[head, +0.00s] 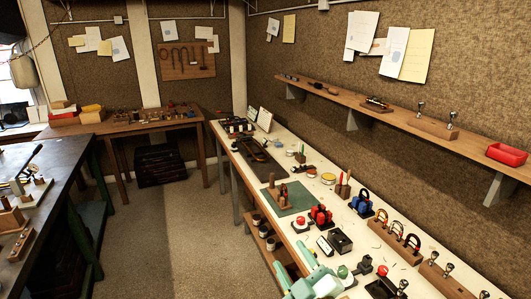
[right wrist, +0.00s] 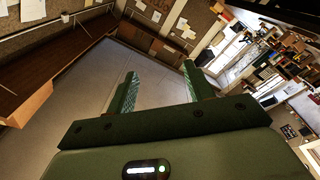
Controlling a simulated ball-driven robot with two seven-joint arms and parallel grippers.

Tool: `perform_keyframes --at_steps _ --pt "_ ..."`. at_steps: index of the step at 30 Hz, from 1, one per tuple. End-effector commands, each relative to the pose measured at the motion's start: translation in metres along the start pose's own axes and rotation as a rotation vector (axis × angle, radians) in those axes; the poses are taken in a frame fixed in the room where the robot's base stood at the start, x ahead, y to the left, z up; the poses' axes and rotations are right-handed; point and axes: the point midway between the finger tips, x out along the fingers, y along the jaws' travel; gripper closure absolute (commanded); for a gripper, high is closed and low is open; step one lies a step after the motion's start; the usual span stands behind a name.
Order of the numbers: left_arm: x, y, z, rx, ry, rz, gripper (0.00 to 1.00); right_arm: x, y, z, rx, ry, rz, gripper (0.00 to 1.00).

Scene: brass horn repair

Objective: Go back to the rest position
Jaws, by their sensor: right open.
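My right gripper (head: 318,268) shows pale green at the bottom of the head view, over the front edge of the long white-topped bench (head: 305,212). In the right wrist view its two fingers (right wrist: 159,82) stand apart with nothing between them, and bare floor shows beyond. I cannot tell whether it touches anything on the bench. My left gripper is not in view.
Several small tools, wooden blocks and a green mat (head: 290,198) lie along the white bench. A shelf (head: 385,112) with a red bin (head: 506,154) runs above it. A dark table (head: 62,152) stands at the left. The floor (head: 205,225) between is clear.

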Motion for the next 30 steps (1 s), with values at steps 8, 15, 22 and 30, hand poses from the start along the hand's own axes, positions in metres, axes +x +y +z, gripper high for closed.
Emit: perform_keyframes --at_steps 8,15,22,30 --pt "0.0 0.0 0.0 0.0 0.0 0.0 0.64 -0.147 0.046 0.121 0.028 -0.766 0.073 0.48" --pt "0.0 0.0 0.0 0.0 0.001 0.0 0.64 -0.25 0.05 0.153 -0.015 -1.111 -0.075 0.48" --pt "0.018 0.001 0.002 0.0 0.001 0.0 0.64 -0.285 0.007 0.198 -0.01 -1.23 -0.208 0.48" --pt "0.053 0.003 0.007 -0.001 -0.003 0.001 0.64 -0.289 -0.099 0.286 0.091 -1.245 -0.318 0.48"
